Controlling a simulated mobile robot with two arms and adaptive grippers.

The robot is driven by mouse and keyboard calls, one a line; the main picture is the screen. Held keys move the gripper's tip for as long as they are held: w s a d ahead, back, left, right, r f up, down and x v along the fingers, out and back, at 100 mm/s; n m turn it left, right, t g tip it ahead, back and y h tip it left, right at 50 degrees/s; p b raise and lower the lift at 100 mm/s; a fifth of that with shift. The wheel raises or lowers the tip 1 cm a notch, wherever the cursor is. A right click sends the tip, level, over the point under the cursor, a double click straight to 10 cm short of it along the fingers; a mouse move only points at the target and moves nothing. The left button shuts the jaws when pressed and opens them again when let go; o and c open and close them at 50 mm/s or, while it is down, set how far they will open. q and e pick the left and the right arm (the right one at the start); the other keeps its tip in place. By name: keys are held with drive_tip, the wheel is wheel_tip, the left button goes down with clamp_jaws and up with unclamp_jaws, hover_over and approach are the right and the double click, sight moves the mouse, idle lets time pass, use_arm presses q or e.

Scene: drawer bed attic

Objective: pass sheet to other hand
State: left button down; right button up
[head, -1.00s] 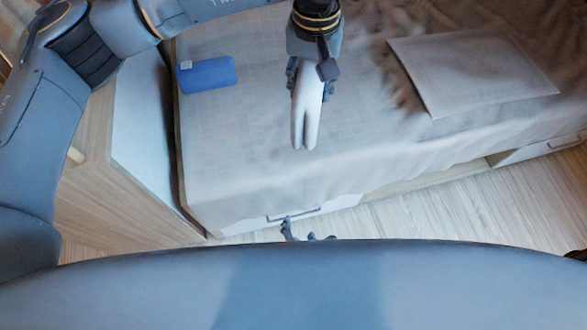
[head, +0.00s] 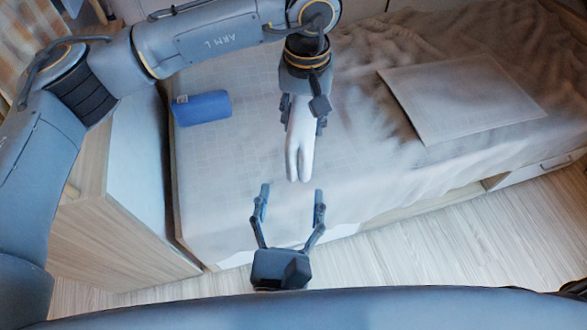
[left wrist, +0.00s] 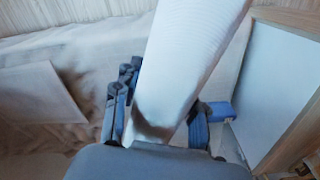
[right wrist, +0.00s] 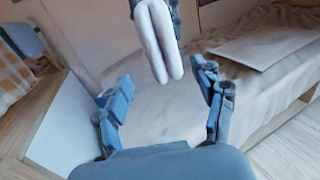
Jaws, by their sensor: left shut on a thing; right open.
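The sheet (head: 299,150) is a white folded bundle that hangs from my left gripper (head: 304,112) in the head view. My left gripper is shut on its upper part. In the left wrist view the sheet (left wrist: 185,65) fills the space between the fingers. My right gripper (head: 289,205) is open and empty just below the sheet, its fingers pointing up toward the bundle's lower end. In the right wrist view the sheet's lower end (right wrist: 164,50) is ahead of the open fingers (right wrist: 165,88), apart from them.
A bed (head: 235,150) with a grey cover lies beneath both grippers. A wooden cabinet side (head: 125,215) stands left of the bed. The floor (head: 430,250) is clear in front.

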drive_tip(key=w, duration=0.3)
drive_tip(key=w+d, duration=0.1)
drive_tip(key=w, duration=0.3)
drive_tip(key=w+d, duration=0.1)
drive_tip(key=w, duration=0.2)
drive_tip(key=shift+w, duration=0.35)
drive_tip(key=c, duration=1.4)
use_arm(q)
drive_tip(key=c, duration=0.7)
unclamp_jaws()
use_arm(e)
clamp_jaws()
